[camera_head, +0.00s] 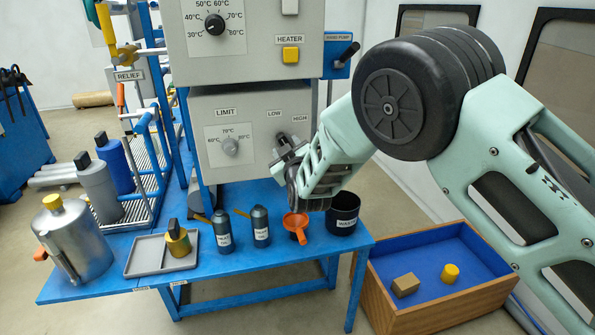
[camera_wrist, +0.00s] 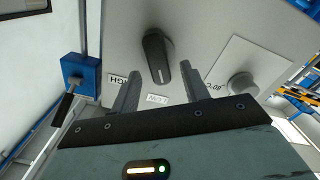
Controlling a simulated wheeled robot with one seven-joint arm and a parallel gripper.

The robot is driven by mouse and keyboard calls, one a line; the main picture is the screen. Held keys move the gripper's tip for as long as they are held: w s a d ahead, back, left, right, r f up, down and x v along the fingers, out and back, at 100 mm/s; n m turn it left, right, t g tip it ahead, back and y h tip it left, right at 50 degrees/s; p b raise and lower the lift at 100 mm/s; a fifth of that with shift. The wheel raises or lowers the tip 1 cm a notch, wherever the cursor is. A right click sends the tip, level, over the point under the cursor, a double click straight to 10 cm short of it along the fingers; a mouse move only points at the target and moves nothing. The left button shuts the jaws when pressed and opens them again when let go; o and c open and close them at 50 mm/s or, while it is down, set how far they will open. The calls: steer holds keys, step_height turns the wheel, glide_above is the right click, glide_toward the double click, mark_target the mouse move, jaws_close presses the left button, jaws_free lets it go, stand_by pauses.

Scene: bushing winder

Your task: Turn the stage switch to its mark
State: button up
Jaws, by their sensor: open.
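The stage switch is a dark elongated knob (camera_wrist: 157,58) on the grey panel, seen in the wrist view with LOW and HIGH labels near it. A light line on its end faces roughly toward the LOW label (camera_wrist: 157,99). My gripper (camera_wrist: 158,76) is open, with one finger to each side of the knob's near end; gaps show on both sides, and I cannot tell how deep the fingertips reach. In the head view my gripper (camera_head: 287,151) is at the panel below LOW and HIGH, and it mostly hides the switch.
The limit dial (camera_head: 231,146) is left of my gripper. The yellow heater button (camera_head: 290,55) and a black-handled lever (camera_head: 347,55) are above. Bottles (camera_head: 261,226), an orange funnel (camera_head: 296,224) and a black container (camera_head: 343,213) stand close below on the blue table.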

steer(key=b+v, duration=0.2)
steer(key=v, duration=1.3)
steer(key=s+d+r+g+h+p, duration=0.1)
steer(key=s+d+g, duration=0.4)
steer(key=s, duration=0.6)
steer(key=s+d+r+m+g+h+p, duration=0.1)
steer(key=s+d+g, duration=0.4)
steer(key=s, duration=0.6)
steer(key=s+d+g+h+p, duration=0.1)
steer(key=s+d+g, duration=0.4)
steer(key=s, duration=0.6)
steer(key=shift+s+d+r+m+g+h, duration=0.2)
steer(key=shift+r+m+g+h, duration=0.2)
steer(key=shift+g+h, duration=0.55)
steer(key=shift+o, duration=0.3)
steer(key=shift+g+y, duration=0.25)
